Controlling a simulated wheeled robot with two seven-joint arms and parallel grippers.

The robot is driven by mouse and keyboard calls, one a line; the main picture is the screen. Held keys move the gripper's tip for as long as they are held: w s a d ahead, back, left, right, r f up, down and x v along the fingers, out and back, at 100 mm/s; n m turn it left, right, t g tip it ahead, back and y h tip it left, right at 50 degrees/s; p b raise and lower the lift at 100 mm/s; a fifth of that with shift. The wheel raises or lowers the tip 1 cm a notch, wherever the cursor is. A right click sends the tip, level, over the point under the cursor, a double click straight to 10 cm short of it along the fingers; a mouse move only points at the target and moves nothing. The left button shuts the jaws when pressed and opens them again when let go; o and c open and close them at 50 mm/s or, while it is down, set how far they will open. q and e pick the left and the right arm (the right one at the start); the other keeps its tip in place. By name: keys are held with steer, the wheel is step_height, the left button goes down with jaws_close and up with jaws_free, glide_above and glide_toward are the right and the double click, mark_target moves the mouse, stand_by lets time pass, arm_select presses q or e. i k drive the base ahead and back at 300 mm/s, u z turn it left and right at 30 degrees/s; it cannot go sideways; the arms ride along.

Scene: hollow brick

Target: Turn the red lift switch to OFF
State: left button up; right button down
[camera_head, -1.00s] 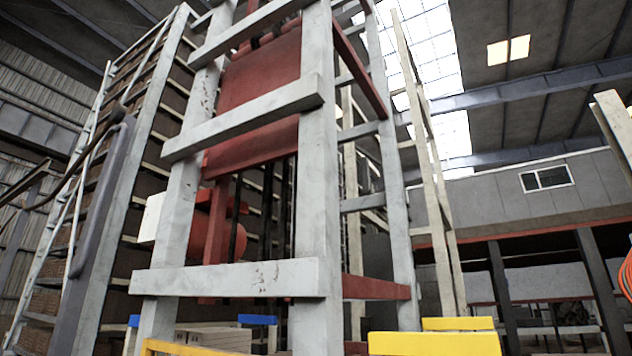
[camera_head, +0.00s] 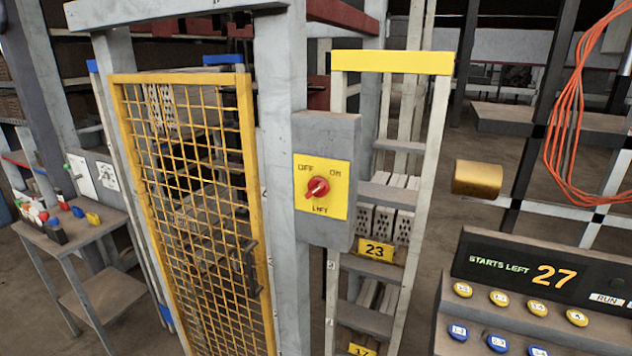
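The red lift switch (camera_head: 317,189) is a rotary knob on a yellow plate (camera_head: 335,206) marked OFF at upper left, ON at upper right and LIFT below. The plate is on the front of a grey box (camera_head: 345,128) fixed to a grey post. The knob's grip looks slanted from lower left to upper right, towards ON, but it is small and I cannot be sure. Neither of my grippers shows in the head view, and nothing touches the knob.
A yellow mesh gate (camera_head: 190,200) stands left of the switch box. Right of it is a ladder-like rack (camera_head: 390,62) with bricks and number 23. A button console (camera_head: 515,265) reading STARTS LEFT 27 is at lower right. A small table (camera_head: 75,232) stands at left.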

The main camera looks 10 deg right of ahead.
mark_target(318, 187)
steer(key=k, duration=1.35)
steer(key=z, duration=0.45)
steer(key=i, duration=0.65)
steer(key=z, duration=0.75)
steer(key=i, duration=0.5)
steer(key=u, duration=0.15)
